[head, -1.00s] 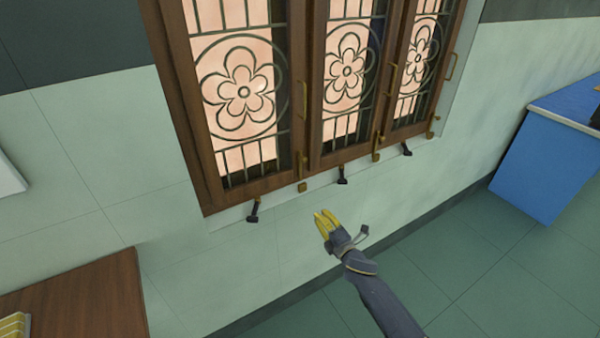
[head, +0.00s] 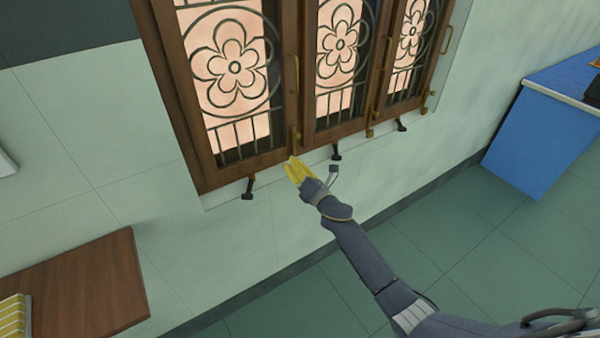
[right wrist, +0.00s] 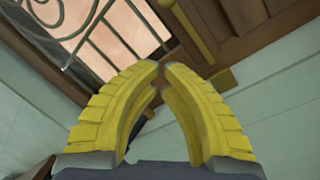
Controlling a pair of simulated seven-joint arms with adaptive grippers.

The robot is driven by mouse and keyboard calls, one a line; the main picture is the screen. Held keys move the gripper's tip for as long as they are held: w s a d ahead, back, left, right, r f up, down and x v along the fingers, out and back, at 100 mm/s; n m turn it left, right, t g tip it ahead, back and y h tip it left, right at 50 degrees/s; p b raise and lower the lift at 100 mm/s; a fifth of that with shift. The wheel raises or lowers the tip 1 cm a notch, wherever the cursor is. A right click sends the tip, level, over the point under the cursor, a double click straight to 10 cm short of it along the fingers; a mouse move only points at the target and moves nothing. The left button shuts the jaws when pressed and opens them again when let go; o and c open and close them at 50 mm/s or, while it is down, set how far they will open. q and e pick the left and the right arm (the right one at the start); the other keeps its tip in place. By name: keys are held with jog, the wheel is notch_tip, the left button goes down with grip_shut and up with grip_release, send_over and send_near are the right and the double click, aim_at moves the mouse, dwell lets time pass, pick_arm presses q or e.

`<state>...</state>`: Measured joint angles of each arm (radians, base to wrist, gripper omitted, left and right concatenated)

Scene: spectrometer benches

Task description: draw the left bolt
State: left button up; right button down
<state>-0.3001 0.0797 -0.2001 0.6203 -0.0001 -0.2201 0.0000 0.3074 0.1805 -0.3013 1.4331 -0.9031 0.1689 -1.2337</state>
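The left bolt (head: 294,139) is a small brass fitting low on the right stile of the left window sash (head: 184,108). A brass piece (right wrist: 190,30), apparently this bolt, shows beyond the fingertips in the right wrist view. My right gripper (head: 292,164) has yellow fingers and is just below the bolt, in front of the lower frame. In the right wrist view the fingertips (right wrist: 163,66) are close together with a narrow empty gap, so it is partly open. I cannot tell whether a tip touches the bolt. My left gripper is out of view.
Other brass bolts (head: 370,124) sit low on the sashes to the right. Black stays (head: 248,188) hang below the frame. A wooden table (head: 85,290) stands at lower left, and a blue cabinet (head: 530,145) at right. The floor between is clear.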

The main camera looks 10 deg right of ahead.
aim_at(294, 148)
jog(key=shift+w+d+r, duration=0.2)
jog(key=shift+w+r, duration=0.35)
jog(key=shift+w, duration=0.15)
jog(key=shift+w+d+r, duration=0.25)
jog(key=shift+w+r, duration=0.25)
jog(key=shift+w, duration=0.15)
jog(key=shift+w+d+r, duration=0.2)
jog(key=shift+w+r, duration=0.35)
jog(key=shift+w, duration=0.15)
